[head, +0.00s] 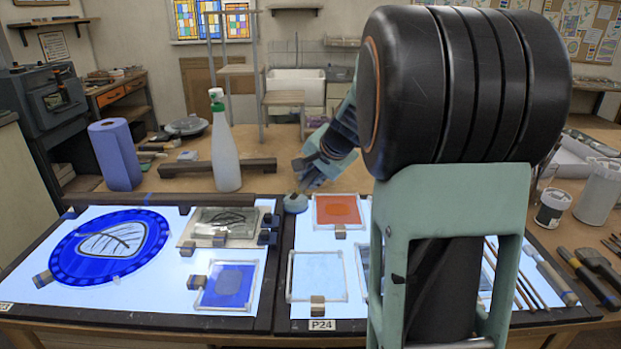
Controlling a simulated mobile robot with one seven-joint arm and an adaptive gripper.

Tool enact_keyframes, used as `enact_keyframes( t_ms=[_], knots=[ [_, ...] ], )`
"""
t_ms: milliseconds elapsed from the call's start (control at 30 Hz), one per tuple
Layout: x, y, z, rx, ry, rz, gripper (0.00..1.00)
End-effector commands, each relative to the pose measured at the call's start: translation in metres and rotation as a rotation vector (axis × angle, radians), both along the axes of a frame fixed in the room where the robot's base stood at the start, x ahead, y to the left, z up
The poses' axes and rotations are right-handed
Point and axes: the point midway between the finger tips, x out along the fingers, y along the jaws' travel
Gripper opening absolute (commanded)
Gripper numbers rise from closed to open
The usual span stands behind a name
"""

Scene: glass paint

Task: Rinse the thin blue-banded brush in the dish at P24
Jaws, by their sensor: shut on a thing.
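My gripper (304,180) is small and far off in the head view, above the back edge of the light table marked P24. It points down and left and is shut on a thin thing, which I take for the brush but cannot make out. A small round grey-blue pot or dish (295,203) stands just below it; I cannot tell whether the gripper's load touches it. A square white-rimmed pane or tray (318,272), pale blue inside, lies behind the P24 label (321,325). The brush's blue band is not visible.
An orange square (337,210) lies near the gripper. The left light table holds a round blue glass (112,246) and a blue square (228,285). A spray bottle (225,150) and blue roll (116,155) stand behind. Several brushes (520,282) lie at right. My arm hides the middle right.

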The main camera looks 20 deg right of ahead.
Motion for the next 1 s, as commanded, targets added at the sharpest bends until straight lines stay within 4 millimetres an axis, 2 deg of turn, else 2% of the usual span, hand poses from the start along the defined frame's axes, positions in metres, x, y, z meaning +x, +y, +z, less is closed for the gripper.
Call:
enact_keyframes(
  t_ms=[633,1000],
  knots=[
    [-0.004,0.005,0.001,-0.001,-0.002,0.001,0.0],
    [0.004,-0.006,0.0,-0.001,-0.002,-0.001,0.0]
  ],
)
